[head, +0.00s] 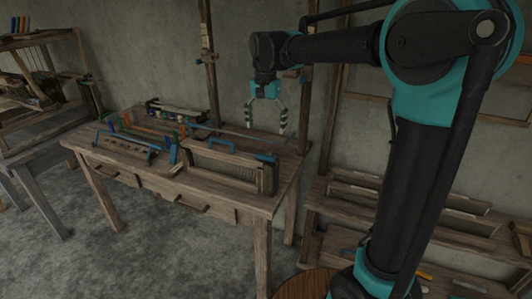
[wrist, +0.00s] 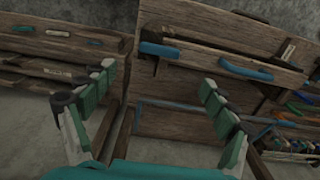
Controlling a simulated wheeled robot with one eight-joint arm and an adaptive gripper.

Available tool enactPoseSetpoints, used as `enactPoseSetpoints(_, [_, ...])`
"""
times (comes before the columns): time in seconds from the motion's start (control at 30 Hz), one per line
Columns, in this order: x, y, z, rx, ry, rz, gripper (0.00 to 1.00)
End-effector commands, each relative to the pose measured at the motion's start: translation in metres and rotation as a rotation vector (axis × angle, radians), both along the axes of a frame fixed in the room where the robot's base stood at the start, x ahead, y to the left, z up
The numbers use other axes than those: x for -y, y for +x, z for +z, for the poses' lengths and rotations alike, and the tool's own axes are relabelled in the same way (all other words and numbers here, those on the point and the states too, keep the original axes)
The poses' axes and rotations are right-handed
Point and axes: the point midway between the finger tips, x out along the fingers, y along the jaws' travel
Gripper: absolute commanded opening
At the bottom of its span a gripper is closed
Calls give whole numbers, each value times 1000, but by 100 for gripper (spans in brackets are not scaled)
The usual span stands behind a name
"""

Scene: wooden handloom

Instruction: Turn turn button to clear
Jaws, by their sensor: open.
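A short blue bar, which looks like the turn button (wrist: 160,50), lies across the left part of a wooden frame (wrist: 215,45) in the wrist view. In the head view the blue bar (head: 266,158) sits at the right end of the frame, on the table. An arched blue handle (wrist: 245,70) is on the same frame, apart from the bar; the head view shows it too (head: 222,145). My gripper (head: 266,131) hangs above the table's right end with its fingers spread and nothing between them. Its fingers (wrist: 155,82) do not appear to touch the bar.
The wooden table (head: 240,207) also holds several small coloured tools (head: 140,138) at its left and middle. A wooden post (head: 323,110) stands by its right end. A low wooden rack (head: 400,209) is at the right, and a loom (head: 45,95) is at far left.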

Motion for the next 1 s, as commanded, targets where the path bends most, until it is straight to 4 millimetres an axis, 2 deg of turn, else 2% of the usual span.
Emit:
enactPoseSetpoints(0.3, [0,0,-63,0,0,0,86])
enactPoseSetpoints(0.5, [0,0,-91,0,0,0,86])
enactPoseSetpoints(0.7, [0,0,-104,0,0,1,86])
enactPoseSetpoints(0.97, [0,0,-105,0,0,1,86])
enactPoseSetpoints(1.0, [0,0,-105,0,0,1,84])
